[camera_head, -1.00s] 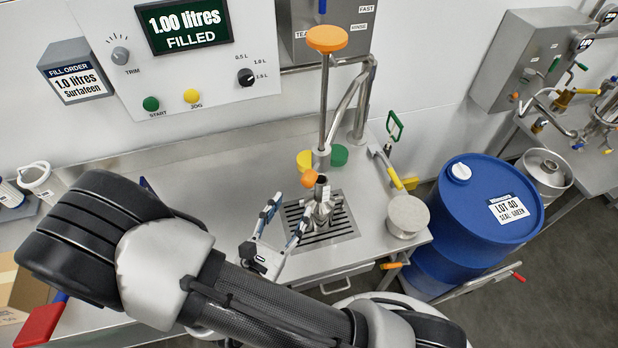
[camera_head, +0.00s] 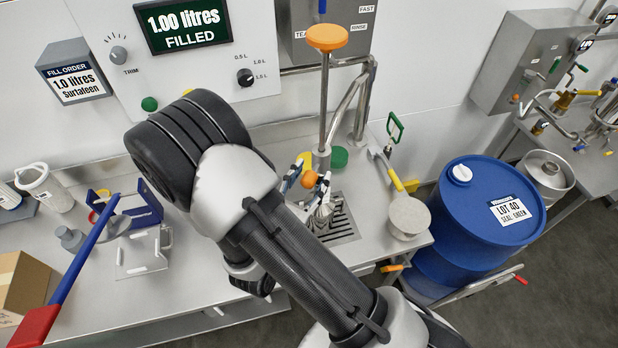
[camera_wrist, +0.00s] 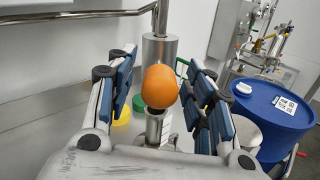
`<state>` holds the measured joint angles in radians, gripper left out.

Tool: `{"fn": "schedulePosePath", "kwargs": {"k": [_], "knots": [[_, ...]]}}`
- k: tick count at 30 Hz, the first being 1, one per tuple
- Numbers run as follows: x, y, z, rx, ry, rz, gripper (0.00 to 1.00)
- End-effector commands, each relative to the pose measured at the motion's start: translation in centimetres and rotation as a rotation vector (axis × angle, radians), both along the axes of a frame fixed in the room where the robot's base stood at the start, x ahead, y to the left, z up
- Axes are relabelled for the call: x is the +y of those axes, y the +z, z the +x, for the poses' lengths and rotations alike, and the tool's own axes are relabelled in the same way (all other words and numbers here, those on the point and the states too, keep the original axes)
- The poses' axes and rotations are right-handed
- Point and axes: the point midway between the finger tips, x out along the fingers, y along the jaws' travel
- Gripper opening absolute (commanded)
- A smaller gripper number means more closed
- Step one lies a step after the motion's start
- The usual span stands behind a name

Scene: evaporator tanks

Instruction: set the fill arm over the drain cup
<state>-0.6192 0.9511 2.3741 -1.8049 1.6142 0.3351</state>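An orange ball knob (camera_head: 310,179) sits on the steel fill fitting above the drain grate (camera_head: 343,216). In the wrist view the orange knob (camera_wrist: 160,87) is centred between my fingers, with a steel cylinder (camera_wrist: 158,54) behind it and a narrow steel stem (camera_wrist: 155,127) below. My gripper (camera_head: 299,171) is open, one finger on each side of the knob, with gaps showing in the wrist view. A green round piece (camera_head: 339,157) lies behind the fitting; a yellow one (camera_wrist: 122,117) is partly hidden by my finger. I cannot tell which part is the drain cup.
A tall rod with an orange cap (camera_head: 327,38) and bent steel pipes (camera_head: 362,100) rise behind the knob. A blue-handled tool (camera_head: 85,250) is at left.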

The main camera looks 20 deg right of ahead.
Motion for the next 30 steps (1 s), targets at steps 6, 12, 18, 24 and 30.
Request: {"fn": "schedulePosePath", "kwargs": {"k": [6, 12, 18, 24, 30], "knots": [[0.02, -0.01, -0.01, 0.0, 0.0, 0.0, 0.34], [0.02, -0.01, -0.02, 0.0, 0.0, 0.0, 0.2], [0.02, -0.02, -0.02, 0.0, 0.0, 0.0, 0.07], [0.02, -0.02, -0.02, 0.001, 0.0, 0.001, 0.0], [0.02, -0.03, -0.02, 0.001, 0.0, 0.001, 0.0]]}}
